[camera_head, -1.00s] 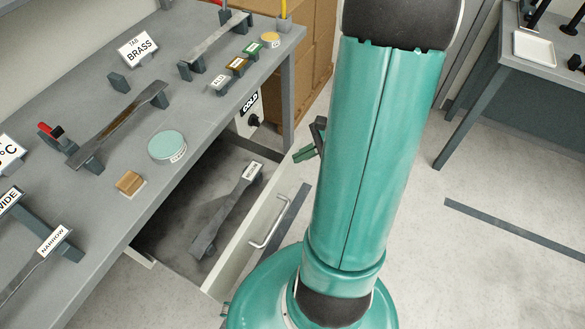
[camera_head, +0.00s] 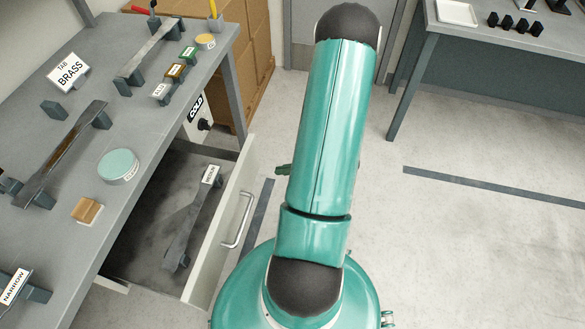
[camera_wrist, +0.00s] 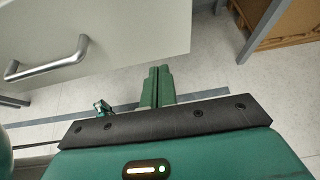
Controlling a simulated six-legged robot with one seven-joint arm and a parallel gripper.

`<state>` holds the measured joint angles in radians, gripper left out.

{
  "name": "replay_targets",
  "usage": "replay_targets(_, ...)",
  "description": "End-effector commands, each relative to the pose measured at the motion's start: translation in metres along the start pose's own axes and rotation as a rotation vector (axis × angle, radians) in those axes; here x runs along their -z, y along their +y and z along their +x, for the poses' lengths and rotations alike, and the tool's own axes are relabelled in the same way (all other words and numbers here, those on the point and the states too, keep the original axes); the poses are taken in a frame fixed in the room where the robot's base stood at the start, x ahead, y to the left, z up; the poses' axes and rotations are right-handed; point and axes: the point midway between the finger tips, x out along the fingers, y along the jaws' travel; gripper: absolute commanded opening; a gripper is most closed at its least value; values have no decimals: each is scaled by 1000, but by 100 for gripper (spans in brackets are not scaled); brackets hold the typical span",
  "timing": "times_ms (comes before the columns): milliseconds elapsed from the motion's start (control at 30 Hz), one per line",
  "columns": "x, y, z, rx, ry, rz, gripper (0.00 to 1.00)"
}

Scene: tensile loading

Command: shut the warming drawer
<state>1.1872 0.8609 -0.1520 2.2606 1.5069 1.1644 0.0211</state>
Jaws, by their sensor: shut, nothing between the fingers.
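The warming drawer (camera_head: 222,228) stands pulled out from under the grey bench in the head view. A grey specimen bar (camera_head: 186,232) with a white label lies inside it. The drawer's front face (camera_wrist: 130,35) and its silver bar handle (camera_wrist: 46,62) fill the upper left of the wrist view; the handle also shows in the head view (camera_head: 240,222). My gripper (camera_wrist: 158,72) is shut and empty. In the wrist view its fingers lie just below the drawer front's lower right corner; whether they touch it I cannot tell. In the head view my arm hides most of it.
The grey bench (camera_head: 150,130) carries a brass tab sign (camera_head: 69,73), specimen bars, a round green-topped tin (camera_head: 118,166) and small labelled blocks. Cardboard boxes (camera_head: 255,45) stand behind it. A second table (camera_head: 470,45) is at upper right. The floor (camera_head: 450,245) on the right is open.

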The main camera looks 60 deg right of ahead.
Motion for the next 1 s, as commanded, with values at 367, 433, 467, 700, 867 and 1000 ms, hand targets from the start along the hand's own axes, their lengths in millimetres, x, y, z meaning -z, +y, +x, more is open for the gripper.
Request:
replay_targets(367,-15,3,62,-3,1,-2,0)
replay_targets(433,-18,3,67,-3,1,-2,0)
replay_targets(467,-19,3,68,-3,1,-2,0)
replay_targets(700,-21,2,71,-1,1,-1,0)
replay_targets(867,-21,2,71,-2,1,-2,0)
replay_targets(1000,-23,1,75,-2,0,-2,0)
